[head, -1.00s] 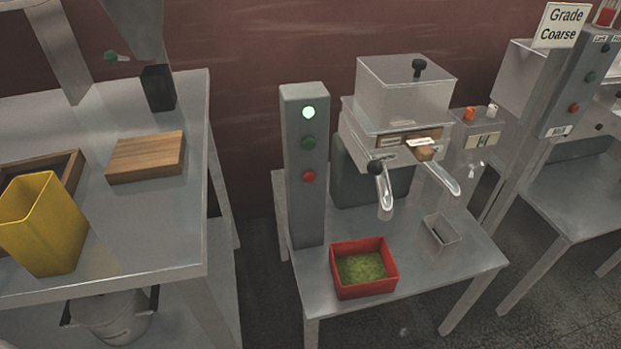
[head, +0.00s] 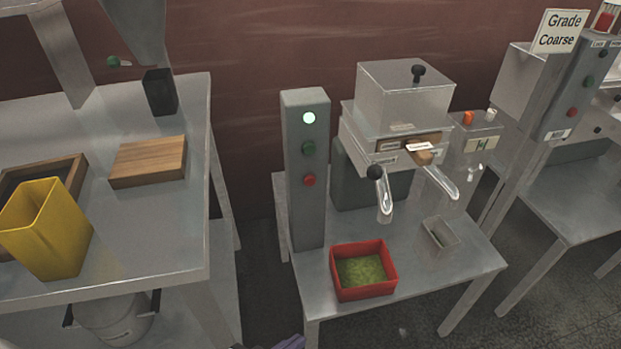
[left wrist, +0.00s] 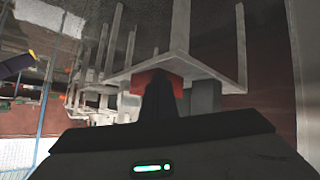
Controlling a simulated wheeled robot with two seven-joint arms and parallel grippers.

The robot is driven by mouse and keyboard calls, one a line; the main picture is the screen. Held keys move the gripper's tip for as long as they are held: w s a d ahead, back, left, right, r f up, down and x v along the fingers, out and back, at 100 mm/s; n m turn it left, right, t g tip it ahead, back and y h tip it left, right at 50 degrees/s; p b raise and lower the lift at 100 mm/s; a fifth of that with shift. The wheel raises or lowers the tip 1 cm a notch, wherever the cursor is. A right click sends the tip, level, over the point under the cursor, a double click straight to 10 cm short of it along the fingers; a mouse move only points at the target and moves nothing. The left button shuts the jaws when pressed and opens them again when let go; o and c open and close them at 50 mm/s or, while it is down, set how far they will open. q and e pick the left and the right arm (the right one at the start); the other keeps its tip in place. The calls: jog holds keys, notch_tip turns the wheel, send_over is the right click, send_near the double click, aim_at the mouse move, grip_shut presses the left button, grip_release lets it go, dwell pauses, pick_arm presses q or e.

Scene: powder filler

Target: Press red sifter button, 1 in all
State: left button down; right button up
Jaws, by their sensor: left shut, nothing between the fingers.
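The sifter's grey control post (head: 306,215) stands on the middle table, left of the metal sifter (head: 403,95). Its red button (head: 309,180) is the lowest of three round parts, under a dark green button (head: 308,148) and a lit pale lamp (head: 309,118). My left gripper shows only as a small part at the bottom edge of the head view (head: 290,342), in front of and well below the post. In the left wrist view its dark fingers (left wrist: 160,88) are together and empty, with the table beyond them. My right gripper is not in view.
A red tray (head: 338,284) of greenish powder and a small metal cup (head: 440,232) are on the middle table (head: 425,275). The left table holds a yellow container (head: 50,235) and wooden block (head: 148,162). A gap separates the tables. Another machine (head: 570,95) stands right.

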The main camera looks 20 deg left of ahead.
aim_at(310, 181)
pick_arm(q)
jog(key=w+r+n+t+p, duration=0.5)
jog(key=w+r+n+t, duration=0.3)
jog(key=w+r, duration=0.7)
notch_tip(310, 181, up, 4)
jog(key=shift+w+r, duration=0.1)
jog(key=shift+w, duration=0.3)
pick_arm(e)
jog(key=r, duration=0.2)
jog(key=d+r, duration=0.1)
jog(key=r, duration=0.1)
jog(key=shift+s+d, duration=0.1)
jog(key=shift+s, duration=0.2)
pick_arm(q)
jog(key=w+a+b, duration=0.3)
jog(key=w+a, duration=0.2)
jog(key=w, duration=0.2)
jog(key=shift+w, duration=0.15)
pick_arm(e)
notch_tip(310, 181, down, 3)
pick_arm(q)
jog(key=shift+d, duration=0.1)
jog(key=shift+w, duration=0.1)
